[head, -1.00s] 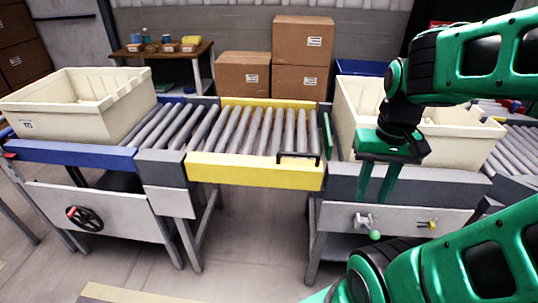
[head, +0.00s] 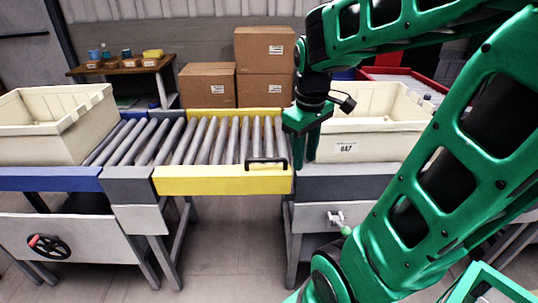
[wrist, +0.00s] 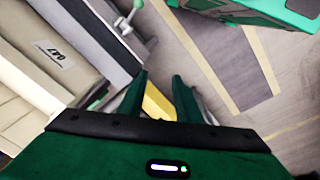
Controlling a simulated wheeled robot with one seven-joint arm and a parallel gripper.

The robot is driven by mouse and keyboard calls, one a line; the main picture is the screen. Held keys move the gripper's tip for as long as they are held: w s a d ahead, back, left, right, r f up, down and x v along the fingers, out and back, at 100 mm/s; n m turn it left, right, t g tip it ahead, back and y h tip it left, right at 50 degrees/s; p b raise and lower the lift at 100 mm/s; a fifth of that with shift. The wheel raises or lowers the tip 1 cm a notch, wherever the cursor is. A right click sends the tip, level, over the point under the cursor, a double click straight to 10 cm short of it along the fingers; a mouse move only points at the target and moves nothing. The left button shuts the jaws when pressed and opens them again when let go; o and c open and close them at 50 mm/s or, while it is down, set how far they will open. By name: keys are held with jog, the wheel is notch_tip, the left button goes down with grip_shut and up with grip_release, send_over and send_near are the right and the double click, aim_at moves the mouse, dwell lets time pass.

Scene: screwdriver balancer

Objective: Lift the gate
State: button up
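The gate is a yellow-framed roller section (head: 205,181) bridging the gap between two conveyor stands. It lies level. A black handle (head: 267,161) is on its front side near the right end. My gripper (head: 305,158) points down just right of the handle, by the gate's right end, apart from the handle. In the wrist view its two fingers (wrist: 160,76) are spread with nothing held between them. A bit of yellow (wrist: 155,104) shows between the fingers, partly hidden by my gripper body.
A cream crate (head: 390,140) stands on the right conveyor close behind my gripper. Another cream crate (head: 50,128) stands on the left conveyor. A lever with a green knob (head: 338,222) is on the right stand's front. Cardboard boxes (head: 264,80) stand behind. The floor below the gate is clear.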

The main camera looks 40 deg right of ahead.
aim_at(270, 160)
jog(key=w+n+t, duration=0.1)
jog(key=w+n, duration=0.9)
jog(key=w, duration=0.5)
jog(key=f, duration=0.3)
jog(key=w+d+f, duration=0.1)
jog(key=f, duration=0.6)
jog(key=shift+w+d+f, duration=0.1)
jog(key=shift+w+d, duration=0.1)
jog(key=shift+w, duration=0.05)
